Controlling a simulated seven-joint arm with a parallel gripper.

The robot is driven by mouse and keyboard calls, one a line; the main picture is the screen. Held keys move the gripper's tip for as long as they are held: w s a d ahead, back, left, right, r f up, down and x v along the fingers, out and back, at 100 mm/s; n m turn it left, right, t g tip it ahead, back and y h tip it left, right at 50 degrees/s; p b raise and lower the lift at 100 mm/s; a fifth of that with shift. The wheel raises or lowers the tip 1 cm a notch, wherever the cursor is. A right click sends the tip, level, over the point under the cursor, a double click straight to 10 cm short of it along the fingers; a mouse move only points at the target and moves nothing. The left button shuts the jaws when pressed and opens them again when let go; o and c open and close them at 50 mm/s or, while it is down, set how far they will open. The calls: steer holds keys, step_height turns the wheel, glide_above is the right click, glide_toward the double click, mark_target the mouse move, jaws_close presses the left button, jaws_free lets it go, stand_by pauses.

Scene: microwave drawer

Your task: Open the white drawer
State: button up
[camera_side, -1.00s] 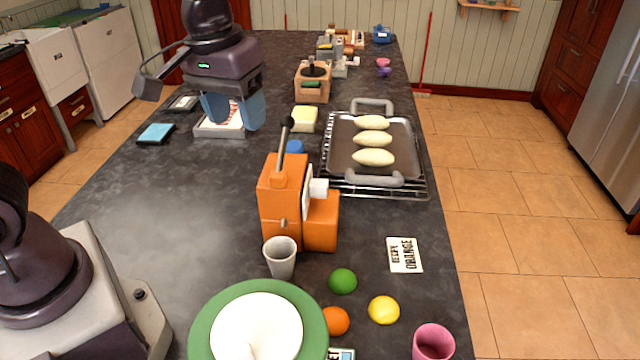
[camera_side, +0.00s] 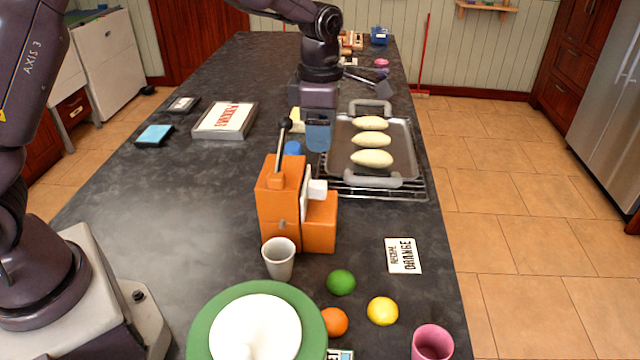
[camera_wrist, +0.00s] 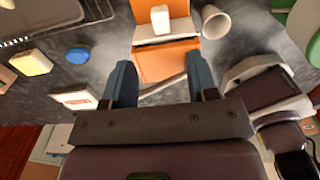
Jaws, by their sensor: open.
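My gripper (camera_side: 318,140) is over the counter, behind the orange lever machine and beside the left edge of the baking tray. Its two blue fingers are apart, and I see nothing held between them. I cannot single out a white drawer with certainty. A white cabinet (camera_side: 115,55) stands on the floor at the back left, far from my gripper, and shows no clear open drawer.
The orange machine (camera_side: 278,205) with its raised lever stands mid-counter, a grey cup (camera_side: 279,262) in front. A tray (camera_side: 345,150) with three pale loaves lies right of my gripper. A framed sign (camera_side: 225,120) lies at left. The counter's left middle is clear.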

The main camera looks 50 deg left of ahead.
mark_target(320, 184)
step_height(320, 184, down, 12)
steer(key=shift+r, duration=0.1)
stand_by(0.4)
